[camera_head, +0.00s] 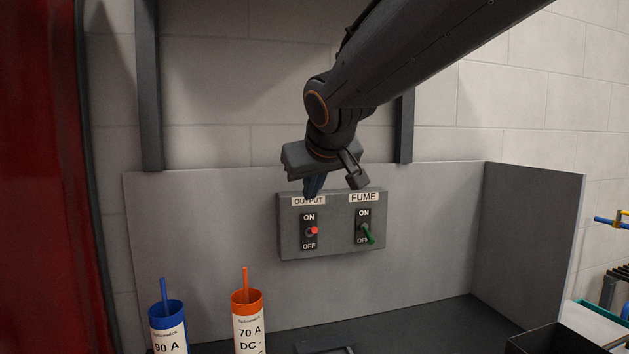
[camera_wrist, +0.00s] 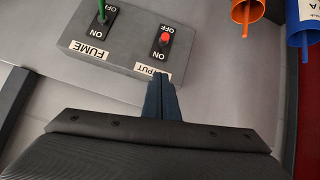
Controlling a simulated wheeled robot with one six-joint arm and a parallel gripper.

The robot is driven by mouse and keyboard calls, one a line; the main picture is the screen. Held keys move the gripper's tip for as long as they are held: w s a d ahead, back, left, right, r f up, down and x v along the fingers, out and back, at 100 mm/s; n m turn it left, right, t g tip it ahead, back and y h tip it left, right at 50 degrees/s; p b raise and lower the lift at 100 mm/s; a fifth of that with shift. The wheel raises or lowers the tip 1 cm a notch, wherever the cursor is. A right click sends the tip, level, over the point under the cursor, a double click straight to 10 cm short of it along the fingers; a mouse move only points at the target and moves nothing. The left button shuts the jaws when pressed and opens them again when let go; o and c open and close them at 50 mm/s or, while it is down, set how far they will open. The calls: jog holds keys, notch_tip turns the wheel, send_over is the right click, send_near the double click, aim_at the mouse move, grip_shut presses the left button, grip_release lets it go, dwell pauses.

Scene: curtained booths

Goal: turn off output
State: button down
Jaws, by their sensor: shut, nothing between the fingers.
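The grey switch box (camera_head: 335,243) is on the grey back panel. It has two labelled toggle switches. The output switch (camera_head: 313,230) is on the left with a red tip; it also shows upside down in the wrist view (camera_wrist: 165,39). Its tip lies between the ON and OFF marks, and I cannot tell which way it is set. My gripper (camera_head: 313,194) is shut and empty, just above the output switch. In the wrist view its fingertips (camera_wrist: 160,79) partly cover the OUTPUT label and appear apart from the red tip.
The fume switch with a green lever (camera_head: 369,235) is to the right, its lever angled down toward OFF. A blue tube (camera_head: 168,315) and an orange tube (camera_head: 248,300) holding rods stand at lower left. A dark bin (camera_head: 550,340) is at lower right. A red curtain hangs at left.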

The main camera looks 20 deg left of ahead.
aim_at(315, 230)
jog(key=p+x, duration=0.1)
jog(key=x, duration=0.3)
jog(key=shift+w+a+f, duration=0.15)
jog(key=shift+w+f, duration=0.1)
jog(key=shift+w, duration=0.05)
jog(key=shift+s+d+f, duration=0.15)
jog(key=shift+d+f, duration=0.1)
jog(key=shift+f, duration=0.35)
jog(key=shift+s+d+f, duration=0.15)
jog(key=shift+d+f, duration=0.1)
jog(key=shift+f, duration=0.4)
jog(key=shift+s+d+f, duration=0.15)
jog(key=shift+d+f, duration=0.1)
jog(key=shift+f, duration=0.35)
jog(key=shift+d+f+b, duration=0.15)
jog(key=shift+b, duration=0.7)
jog(key=shift+t, duration=0.3)
jog(key=shift+s+b, duration=0.15)
jog(key=shift+b, duration=0.6)
